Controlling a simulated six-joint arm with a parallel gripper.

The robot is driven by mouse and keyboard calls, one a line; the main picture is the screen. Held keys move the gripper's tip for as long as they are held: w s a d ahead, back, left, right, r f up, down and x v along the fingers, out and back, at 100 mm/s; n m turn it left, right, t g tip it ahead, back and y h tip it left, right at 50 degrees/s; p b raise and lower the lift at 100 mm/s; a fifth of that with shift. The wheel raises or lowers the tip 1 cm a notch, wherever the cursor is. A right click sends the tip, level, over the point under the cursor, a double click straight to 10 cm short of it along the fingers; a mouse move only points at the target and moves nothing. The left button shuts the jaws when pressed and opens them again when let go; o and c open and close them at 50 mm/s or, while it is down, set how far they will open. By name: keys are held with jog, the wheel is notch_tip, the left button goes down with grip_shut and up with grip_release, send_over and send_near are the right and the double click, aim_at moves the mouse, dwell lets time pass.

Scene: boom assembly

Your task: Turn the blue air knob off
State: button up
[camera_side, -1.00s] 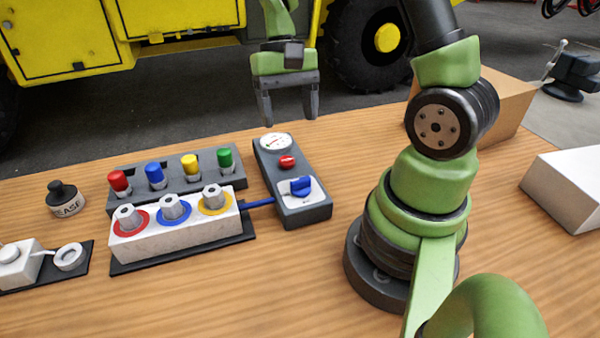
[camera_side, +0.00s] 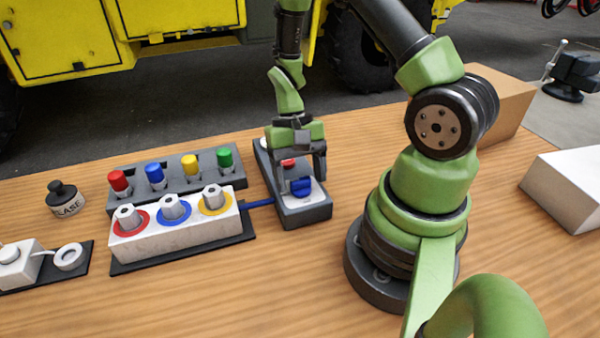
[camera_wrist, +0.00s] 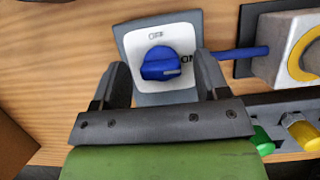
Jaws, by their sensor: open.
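The blue air knob (camera_side: 301,186) sits on a white plate (camera_side: 309,201) at the near end of a grey control box (camera_side: 307,217). In the wrist view the knob (camera_wrist: 161,64) lies between and ahead of my fingers, its handle lying roughly crosswise and its pale mark toward the "ON" lettering, which is partly covered by a finger. My gripper (camera_side: 302,186) is open, pointing down over the box, with one finger on each side of the knob. The wrist view also shows my gripper (camera_wrist: 160,82). I cannot tell whether the fingers touch the knob.
A blue hose (camera_side: 259,203) joins the box to a white block (camera_side: 176,238) with ringed fittings. Behind it is a rack (camera_side: 136,178) of coloured caps. A red button (camera_side: 288,162) is partly hidden behind my gripper. Front table space is clear.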

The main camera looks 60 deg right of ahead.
jog(key=c, duration=0.9)
jog(key=shift+n, duration=0.4)
jog(key=n, duration=0.2)
jog(key=n+h, duration=0.1)
jog(key=shift+w+n+g+h, duration=0.1)
jog(key=shift+n+g+h, duration=0.2)
jog(key=shift+n+g, duration=0.1)
jog(key=n, duration=0.2)
jog(key=n+h, duration=0.1)
jog(key=n, duration=0.1)
jog(key=shift+a+h, duration=0.15)
jog(key=shift+h, duration=0.15)
jog(key=n+h, duration=0.1)
jog(key=n, duration=0.4)
jog(key=shift+h, duration=0.4)
jog(key=n+h, duration=0.1)
jog(key=n, duration=0.3)
jog(key=shift+a+t, duration=0.1)
jog(key=shift+t, duration=0.3)
jog(key=shift+n, duration=0.3)
